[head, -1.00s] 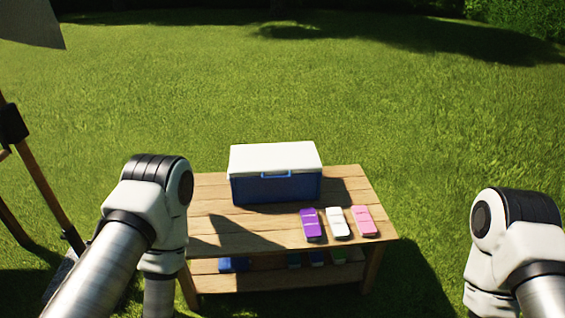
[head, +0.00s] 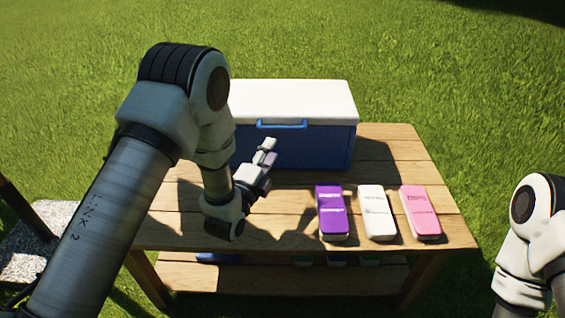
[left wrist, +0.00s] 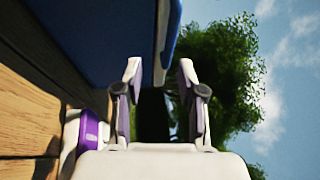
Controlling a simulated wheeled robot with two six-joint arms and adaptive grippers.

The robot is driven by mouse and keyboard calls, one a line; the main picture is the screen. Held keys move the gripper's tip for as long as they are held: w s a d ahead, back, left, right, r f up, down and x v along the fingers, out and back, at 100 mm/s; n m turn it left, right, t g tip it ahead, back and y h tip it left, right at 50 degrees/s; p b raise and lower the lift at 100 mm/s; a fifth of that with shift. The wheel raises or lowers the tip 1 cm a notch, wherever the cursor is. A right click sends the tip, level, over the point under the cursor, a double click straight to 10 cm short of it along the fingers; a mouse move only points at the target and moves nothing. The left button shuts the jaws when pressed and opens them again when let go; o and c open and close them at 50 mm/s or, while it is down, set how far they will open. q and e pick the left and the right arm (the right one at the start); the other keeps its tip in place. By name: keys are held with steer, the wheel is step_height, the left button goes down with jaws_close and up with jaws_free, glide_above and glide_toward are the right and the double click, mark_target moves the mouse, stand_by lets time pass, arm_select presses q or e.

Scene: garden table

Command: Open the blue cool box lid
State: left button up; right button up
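The blue cool box (head: 335,147) stands at the back of the wooden table, with its white lid (head: 290,100) shut. A blue handle (head: 282,125) sticks out at the lid's front edge. My left gripper (head: 268,150) is in front of the box, just below the handle in the picture, with its fingers apart and empty. The left wrist view shows the open fingers (left wrist: 160,75) near the box's blue wall (left wrist: 95,30) and the lid's edge; I see no contact. Part of the box's left side is hidden behind my left arm. My right gripper is out of view.
A purple case (head: 331,210), a white case (head: 376,211) and a pink case (head: 420,211) lie at the front right of the wooden table (head: 285,235). Several items sit on the lower shelf. The tabletop right of the box is clear.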

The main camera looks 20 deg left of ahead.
mark_target(282, 128)
arm_select(q)
steer(key=shift+m+t, duration=0.3)
steer(key=shift+m, duration=0.1)
steer(key=x, duration=0.2)
steer(key=b+x, duration=0.1)
steer(key=x, duration=0.2)
steer(key=r+x, duration=0.1)
steer(key=x, duration=0.2)
steer(key=shift+w+d, duration=0.1)
steer(key=shift+w, duration=0.1)
steer(key=shift+c, duration=0.2)
jaws_close()
